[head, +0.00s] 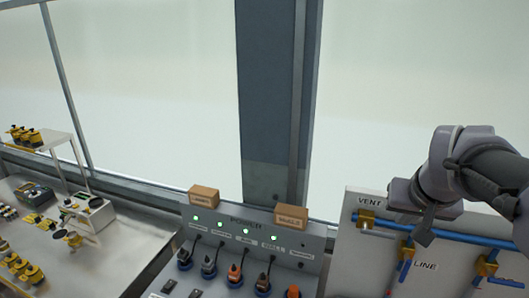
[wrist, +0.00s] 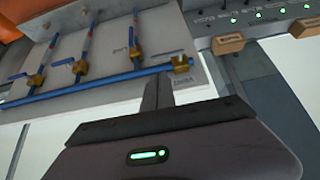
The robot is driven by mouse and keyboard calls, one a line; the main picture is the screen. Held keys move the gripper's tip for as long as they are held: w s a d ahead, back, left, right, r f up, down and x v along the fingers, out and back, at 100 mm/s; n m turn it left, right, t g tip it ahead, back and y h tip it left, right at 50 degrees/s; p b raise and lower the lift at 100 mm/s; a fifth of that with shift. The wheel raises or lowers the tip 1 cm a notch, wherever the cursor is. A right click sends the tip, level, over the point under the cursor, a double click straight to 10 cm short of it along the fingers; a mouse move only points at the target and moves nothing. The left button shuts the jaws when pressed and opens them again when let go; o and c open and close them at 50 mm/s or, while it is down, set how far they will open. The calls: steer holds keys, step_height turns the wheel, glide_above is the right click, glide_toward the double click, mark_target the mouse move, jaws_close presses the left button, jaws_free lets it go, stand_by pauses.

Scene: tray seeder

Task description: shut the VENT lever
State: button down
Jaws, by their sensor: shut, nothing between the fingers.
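The VENT label (head: 369,201) is on the upper left of a pale panel in the head view, and it shows upside down in the wrist view (wrist: 181,85). The brass VENT valve (head: 366,218) sits just below the label on a blue pipe. In the wrist view this valve (wrist: 182,63) is just beyond and right of my fingertips. I cannot make out its lever's position. My gripper (head: 425,237) is shut and empty, to the right of the VENT valve in the head view. In the wrist view its fingers (wrist: 160,82) point toward the panel and look apart from the valve.
Other brass valves with blue levers (wrist: 79,67) sit on the same panel, near the LINE label (head: 425,266). A POWER panel (head: 245,226) with green lights, plugs and cardboard boxes (head: 292,217) stands left of it. A bench (head: 110,262) with yellow parts is at far left.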

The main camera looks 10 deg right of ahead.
mark_target(386, 235)
steer(key=b+x, duration=0.1)
steer(key=x, duration=1.2)
steer(key=shift+f, duration=0.2)
steer(key=shift+f+b, duration=0.1)
steer(key=shift+b, duration=0.3)
